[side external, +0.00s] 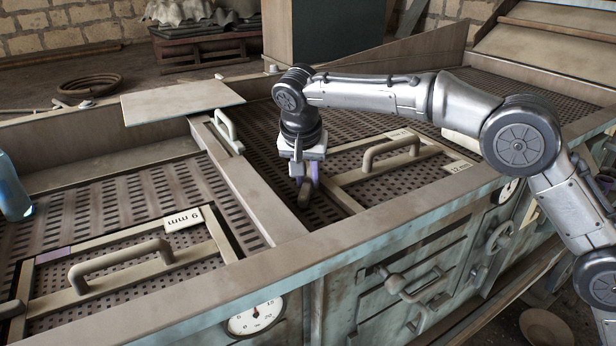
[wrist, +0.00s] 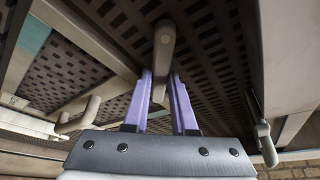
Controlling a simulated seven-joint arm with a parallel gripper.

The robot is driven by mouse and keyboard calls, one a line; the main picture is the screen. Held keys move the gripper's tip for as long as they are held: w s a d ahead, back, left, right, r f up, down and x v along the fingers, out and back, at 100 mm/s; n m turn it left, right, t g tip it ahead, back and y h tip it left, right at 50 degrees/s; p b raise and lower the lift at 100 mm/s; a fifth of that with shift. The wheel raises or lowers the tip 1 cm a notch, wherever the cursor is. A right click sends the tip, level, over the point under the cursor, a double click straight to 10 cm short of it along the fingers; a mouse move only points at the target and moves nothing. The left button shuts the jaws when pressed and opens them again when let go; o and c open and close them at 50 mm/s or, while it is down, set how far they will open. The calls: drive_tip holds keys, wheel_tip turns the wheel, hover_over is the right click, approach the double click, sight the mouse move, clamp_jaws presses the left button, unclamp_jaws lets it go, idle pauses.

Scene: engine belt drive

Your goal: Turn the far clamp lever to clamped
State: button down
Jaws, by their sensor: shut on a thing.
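A short brown-grey clamp lever (side external: 305,195) stands by the strip between the two screen panels in the side view. My gripper (side external: 306,178) points down over it, with its purple fingers on the lever. In the wrist view the lever (wrist: 164,42) runs down between the two purple fingers (wrist: 161,78), and the gripper is shut on it. The lever's pivot and lower end are partly hidden by the fingers. I cannot tell from these views whether it is at its clamped mark.
Framed screens with loop handles lie left (side external: 120,262) and right (side external: 390,150). A flat plate (side external: 182,101) lies behind. The machine's front rim (side external: 270,268) runs along the near side.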

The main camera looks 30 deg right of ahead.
drive_tip(key=m, duration=0.2)
drive_tip(key=m+g+h, duration=0.1)
drive_tip(key=m, duration=0.1)
drive_tip(key=shift+w+a+m, duration=0.1)
drive_tip(key=shift+w+m, duration=0.05)
drive_tip(key=shift+m, duration=0.15)
drive_tip(key=shift+r+m+g+h, duration=0.15)
drive_tip(key=shift+m+g, duration=0.25)
drive_tip(key=shift+m, duration=0.45)
drive_tip(key=shift+f+m+g+h, duration=0.15)
drive_tip(key=shift+m+g, duration=0.25)
drive_tip(key=shift+m, duration=0.45)
drive_tip(key=shift+r+m, duration=0.1)
drive_tip(key=shift+m, duration=0.2)
drive_tip(key=c, duration=0.7)
unclamp_jaws()
